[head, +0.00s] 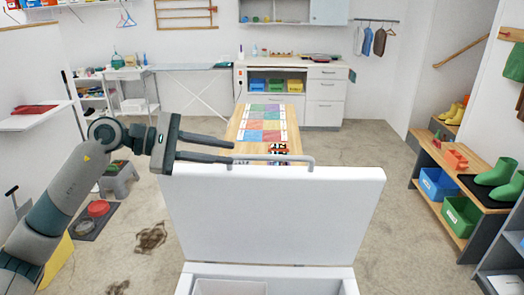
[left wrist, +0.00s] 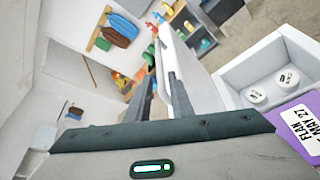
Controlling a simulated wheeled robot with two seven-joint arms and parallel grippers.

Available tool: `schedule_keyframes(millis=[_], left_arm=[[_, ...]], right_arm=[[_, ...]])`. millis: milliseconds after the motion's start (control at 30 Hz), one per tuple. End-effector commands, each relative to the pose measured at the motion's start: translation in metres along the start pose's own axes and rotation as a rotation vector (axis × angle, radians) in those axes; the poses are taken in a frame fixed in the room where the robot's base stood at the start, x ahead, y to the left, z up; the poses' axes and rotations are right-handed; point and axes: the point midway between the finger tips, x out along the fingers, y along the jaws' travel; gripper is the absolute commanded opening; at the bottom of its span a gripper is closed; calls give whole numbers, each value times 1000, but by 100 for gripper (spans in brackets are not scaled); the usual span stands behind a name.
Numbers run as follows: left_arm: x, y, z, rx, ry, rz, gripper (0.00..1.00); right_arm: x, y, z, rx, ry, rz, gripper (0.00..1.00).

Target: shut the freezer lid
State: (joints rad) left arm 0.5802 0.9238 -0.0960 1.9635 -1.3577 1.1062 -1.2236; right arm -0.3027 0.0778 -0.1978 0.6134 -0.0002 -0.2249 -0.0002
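The white freezer lid (head: 270,215) stands raised, its broad face toward me in the head view. A grey bar handle (head: 275,158) runs along its top edge. The open freezer body (head: 355,282) shows at the bottom. In the left wrist view the lid (left wrist: 197,82) is seen edge-on beside the freezer's open box (left wrist: 235,77). My left gripper (head: 233,151) is at the lid's top left, fingers pointing right, tips close to the handle's left end. Its fingers are apart with nothing clearly between them; contact with the handle cannot be told. My right gripper is not in view.
Inside the freezer are two white round tubs (left wrist: 270,88) and a purple package (left wrist: 300,125) with a label. A wooden table (head: 237,125) with a coloured mat stands behind the lid. A shoe bench (head: 455,165) is at right, a grey step stool (head: 119,180) at left.

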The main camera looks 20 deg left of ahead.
Motion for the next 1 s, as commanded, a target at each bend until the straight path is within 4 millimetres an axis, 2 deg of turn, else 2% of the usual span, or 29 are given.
schedule_keyframes(millis=[33, 100, 500, 700, 1000], left_arm=[[9, 3, 4, -2, -4, -1, 20], [22, 3, 4, -2, -4, -1, 20], [87, 2, 3, -2, -3, 0, 20], [101, 1, 1, -1, -1, 0, 20], [104, 0, 0, 0, 0, 0, 20]], right_arm=[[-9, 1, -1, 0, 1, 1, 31], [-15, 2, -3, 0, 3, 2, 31], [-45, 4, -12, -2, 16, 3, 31], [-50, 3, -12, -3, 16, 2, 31], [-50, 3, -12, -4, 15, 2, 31]])
